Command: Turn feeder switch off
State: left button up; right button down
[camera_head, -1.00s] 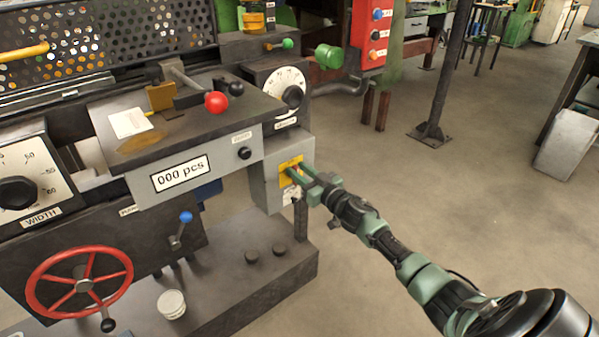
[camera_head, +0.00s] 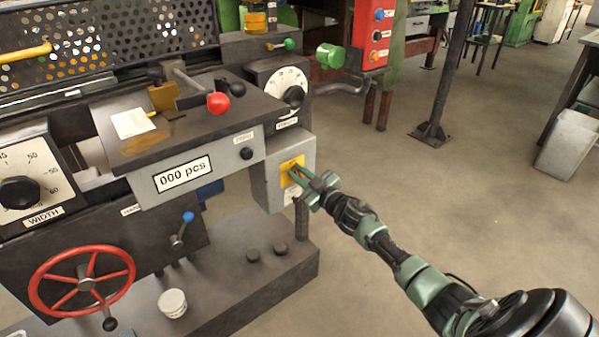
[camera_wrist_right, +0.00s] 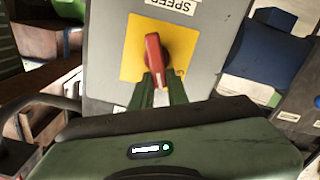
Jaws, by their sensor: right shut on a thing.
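The feeder switch is a red rotary handle (camera_wrist_right: 155,57) on a yellow plate (camera_wrist_right: 190,42), seen close up in the right wrist view. The plate sits on the side of a grey box (camera_head: 270,187) at the machine's right end in the head view. My right gripper (camera_wrist_right: 158,85) has its two green fingers at the lower end of the red handle, one on each side, shut on it. In the head view the right gripper (camera_head: 303,176) reaches the yellow plate (camera_head: 291,165) and partly hides the handle. My left gripper is not in view.
A control desk with a red ball lever (camera_head: 217,103) and a "000 pcs" display (camera_head: 182,174) is left of the box. A red handwheel (camera_head: 82,284) is lower left. A red button panel (camera_head: 376,35) stands behind. Open floor (camera_head: 400,200) lies right.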

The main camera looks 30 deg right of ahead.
jog(key=n+b, duration=0.1)
jog(key=n, duration=0.3)
jog(key=a+f+n+b, duration=0.1)
jog(key=n, duration=0.3)
jog(key=f+n+b, duration=0.1)
jog(key=n, duration=0.3)
jog(key=shift+s+a+f, duration=0.1)
jog(key=shift+a+f, duration=0.05)
jog(key=shift+a, duration=0.1)
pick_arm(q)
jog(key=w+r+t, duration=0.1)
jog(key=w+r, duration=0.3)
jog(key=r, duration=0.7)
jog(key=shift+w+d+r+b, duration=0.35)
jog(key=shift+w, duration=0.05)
pick_arm(e)
jog(key=shift+f+n, duration=0.1)
jog(key=shift+n, duration=0.7)
jog(key=c, duration=1.4)
grip_release()
